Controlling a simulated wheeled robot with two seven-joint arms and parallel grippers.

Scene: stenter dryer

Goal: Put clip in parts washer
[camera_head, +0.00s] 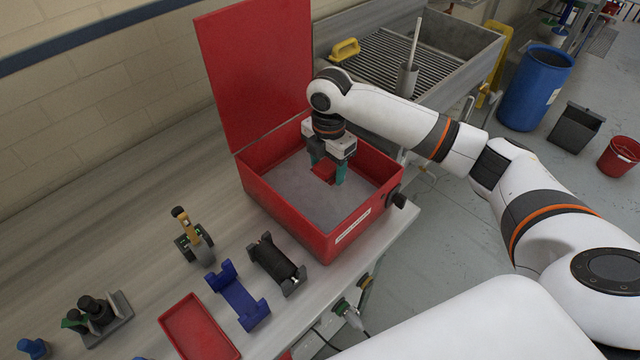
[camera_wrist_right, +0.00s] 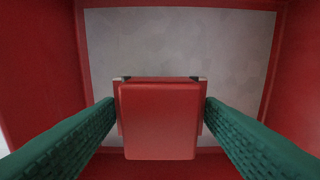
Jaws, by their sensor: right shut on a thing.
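The parts washer (camera_head: 335,243) is a red box on the bench with its red lid (camera_head: 255,70) standing open at the back. Its grey inner floor (camera_head: 300,190) shows. My right gripper (camera_head: 328,172) reaches down inside the box walls, with green fingers shut on the red clip (camera_head: 323,173). In the right wrist view the clip (camera_wrist_right: 160,120) sits between the two green fingers, with the grey floor (camera_wrist_right: 180,45) beyond it. I cannot tell whether the clip touches the floor. My left gripper is not in view.
A red tray (camera_head: 199,328), a blue cradle (camera_head: 238,296), a black roller on a stand (camera_head: 277,263) and a yellow-topped tool (camera_head: 193,238) stand on the bench left of and before the box. A metal sink (camera_head: 400,60) stands behind. A blue barrel (camera_head: 535,88) is on the floor.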

